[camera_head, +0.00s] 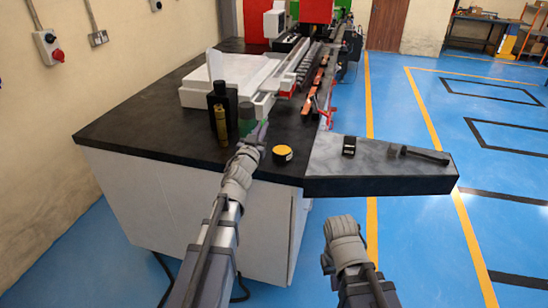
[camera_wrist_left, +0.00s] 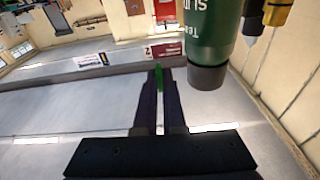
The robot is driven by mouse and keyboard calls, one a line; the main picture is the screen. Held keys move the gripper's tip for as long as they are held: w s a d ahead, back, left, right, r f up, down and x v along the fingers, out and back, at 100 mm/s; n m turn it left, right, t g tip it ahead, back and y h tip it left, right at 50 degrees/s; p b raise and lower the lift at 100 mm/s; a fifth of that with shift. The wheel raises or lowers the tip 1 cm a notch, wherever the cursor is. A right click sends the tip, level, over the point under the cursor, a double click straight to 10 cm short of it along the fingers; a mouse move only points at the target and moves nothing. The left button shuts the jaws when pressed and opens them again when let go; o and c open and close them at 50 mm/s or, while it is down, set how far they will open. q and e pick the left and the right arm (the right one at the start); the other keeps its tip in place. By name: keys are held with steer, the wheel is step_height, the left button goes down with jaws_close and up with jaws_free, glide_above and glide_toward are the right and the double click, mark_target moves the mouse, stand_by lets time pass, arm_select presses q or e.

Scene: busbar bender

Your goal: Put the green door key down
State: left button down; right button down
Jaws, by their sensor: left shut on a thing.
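The green door key (camera_wrist_left: 159,78) shows as a small green sliver between the fingertips of my left gripper (camera_wrist_left: 160,72) in the left wrist view. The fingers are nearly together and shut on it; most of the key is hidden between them. In the head view my left gripper (camera_head: 262,130) is over the black worktop (camera_head: 150,125), just right of the green bottle (camera_head: 247,112). The key cannot be made out there. My right gripper (camera_head: 342,228) is low, in front of the bench, over the blue floor; its fingers are hidden.
A black bottle (camera_head: 222,95) and a yellow-brown one (camera_head: 221,125) stand left of my left gripper. A yellow-topped round tin (camera_head: 282,153) sits to its right. A grey side shelf (camera_head: 385,165) holds a small black item and a dark-handled tool.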

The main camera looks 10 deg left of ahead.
arm_select(q)
steer(key=shift+w+f+b, duration=0.3)
steer(key=shift+f, duration=0.5)
steer(key=g+b, duration=0.2)
glide_above(266, 165)
steer(key=shift+f, duration=2.1)
step_height(266, 165, down, 10)
steer(key=b, duration=0.9)
steer(key=shift+b, duration=0.3)
steer(key=shift+f, duration=0.15)
steer(key=c, duration=1.4)
jaws_free()
steer(key=shift+c, duration=0.2)
steer(key=shift+o, duration=0.8)
